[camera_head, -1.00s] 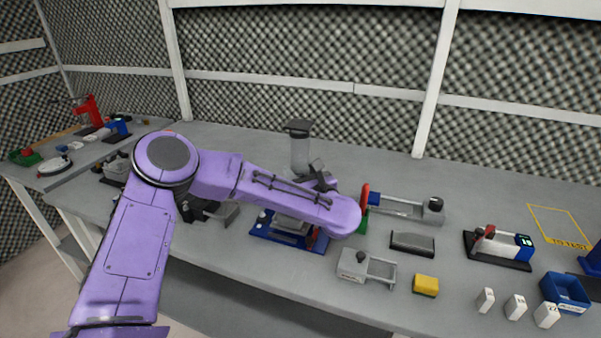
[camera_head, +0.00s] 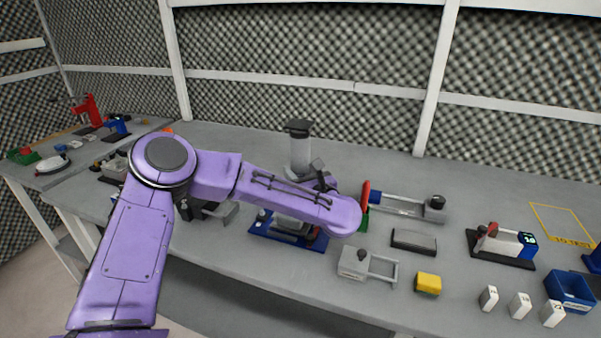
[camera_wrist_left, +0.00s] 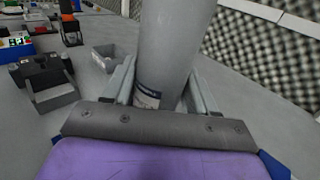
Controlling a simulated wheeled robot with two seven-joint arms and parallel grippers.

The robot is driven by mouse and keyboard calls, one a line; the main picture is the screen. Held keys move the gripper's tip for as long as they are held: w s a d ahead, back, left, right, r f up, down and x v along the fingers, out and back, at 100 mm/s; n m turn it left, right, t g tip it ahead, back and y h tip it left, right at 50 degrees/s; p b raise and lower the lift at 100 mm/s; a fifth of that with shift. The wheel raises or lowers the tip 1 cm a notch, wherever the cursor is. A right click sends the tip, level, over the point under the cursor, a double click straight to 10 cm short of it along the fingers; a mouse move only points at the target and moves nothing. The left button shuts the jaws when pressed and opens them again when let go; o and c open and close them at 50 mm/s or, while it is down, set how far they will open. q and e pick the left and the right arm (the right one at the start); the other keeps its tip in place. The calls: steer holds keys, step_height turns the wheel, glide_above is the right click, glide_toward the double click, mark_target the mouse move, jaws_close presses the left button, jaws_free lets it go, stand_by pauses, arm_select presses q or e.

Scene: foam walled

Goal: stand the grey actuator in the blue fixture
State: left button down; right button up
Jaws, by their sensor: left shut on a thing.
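The grey actuator (camera_head: 299,150) is a light grey cylinder with a dark cap, standing upright in the head view. My left gripper (camera_head: 306,174) is shut on its lower part. In the left wrist view the cylinder (camera_wrist_left: 175,45) rises between the two fingers, with a dark label near them. The blue fixture (camera_head: 264,231) lies on the bench below and in front of my left forearm, which hides part of it. I cannot tell whether the actuator's lower end touches anything. My right gripper is not in view.
A grey slide with a red handle (camera_head: 366,193), a dark block (camera_head: 413,241), a yellow block (camera_head: 428,284) and a blue bin (camera_head: 570,291) lie to the right. Several white pieces sit near the front edge. A mesh wall stands behind the bench.

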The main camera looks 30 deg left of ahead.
arm_select(q)
steer(key=shift+f+b, duration=0.45)
steer(key=shift+f, duration=0.05)
steer(key=shift+c, duration=1.6)
jaws_free()
steer(key=shift+r, duration=0.1)
steer(key=shift+o, duration=0.4)
steer(key=shift+s+d, duration=0.1)
steer(key=b+v, duration=0.2)
steer(key=v, duration=0.8)
steer(key=shift+s+d, duration=0.1)
steer(key=shift+s, duration=0.1)
